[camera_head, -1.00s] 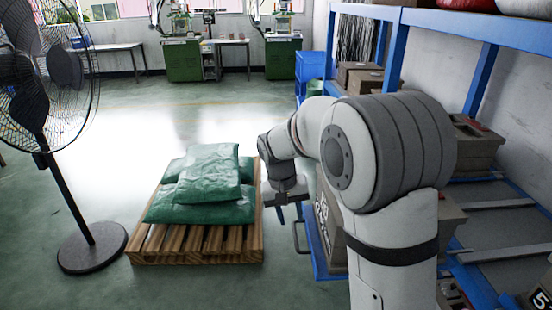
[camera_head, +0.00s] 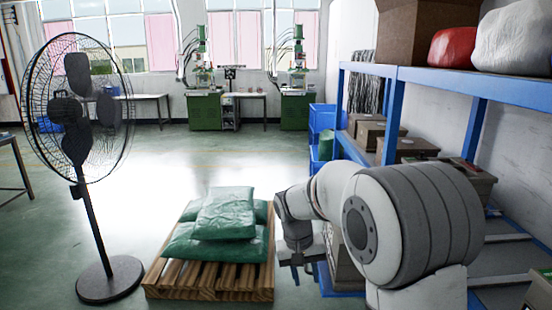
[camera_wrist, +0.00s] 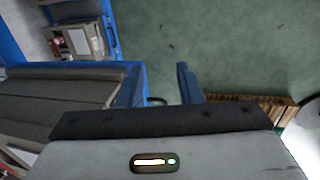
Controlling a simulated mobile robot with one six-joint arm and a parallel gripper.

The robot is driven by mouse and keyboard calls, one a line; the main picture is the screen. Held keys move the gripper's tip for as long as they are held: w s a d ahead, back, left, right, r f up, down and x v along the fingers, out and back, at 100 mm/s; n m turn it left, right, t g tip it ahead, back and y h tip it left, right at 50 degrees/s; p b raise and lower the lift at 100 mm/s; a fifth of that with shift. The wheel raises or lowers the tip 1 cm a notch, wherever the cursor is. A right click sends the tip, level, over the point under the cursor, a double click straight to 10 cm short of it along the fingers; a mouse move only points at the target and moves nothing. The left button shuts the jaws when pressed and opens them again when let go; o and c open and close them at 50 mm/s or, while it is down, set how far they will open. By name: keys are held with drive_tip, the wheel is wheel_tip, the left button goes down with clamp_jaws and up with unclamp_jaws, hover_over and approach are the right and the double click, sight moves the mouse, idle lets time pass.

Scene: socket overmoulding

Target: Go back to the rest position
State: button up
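My gripper (camera_head: 303,272) hangs beside the right edge of the pallet, in front of the blue shelving, in the head view. In the wrist view my gripper (camera_wrist: 162,88) shows two blue-grey fingers standing apart, with floor visible between them and nothing held. My arm is folded at the lower right of the head view and hides part of the lower shelf.
Green sacks (camera_head: 226,213) lie on a wooden pallet (camera_head: 210,281) just left of my gripper. A pedestal fan (camera_head: 92,215) stands further left. Blue shelving (camera_head: 391,120) with boxes runs along the right. Open floor (camera_head: 160,160) extends to green machines (camera_head: 204,112) at the back.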

drive_tip(key=s+d+r+t+p, duration=0.1)
drive_tip(key=s+d+r, duration=0.1)
drive_tip(key=s, duration=0.5)
drive_tip(key=s+d+r+y+p, duration=0.1)
drive_tip(key=s+d+r, duration=0.2)
drive_tip(key=s, duration=0.5)
drive_tip(key=s+d+r+t+y+p, duration=0.1)
drive_tip(key=s+d+r, duration=0.1)
drive_tip(key=s, duration=0.5)
drive_tip(key=shift+s+d+r+t, duration=0.3)
drive_tip(key=shift+s+d+r, duration=0.05)
drive_tip(key=shift+r, duration=0.25)
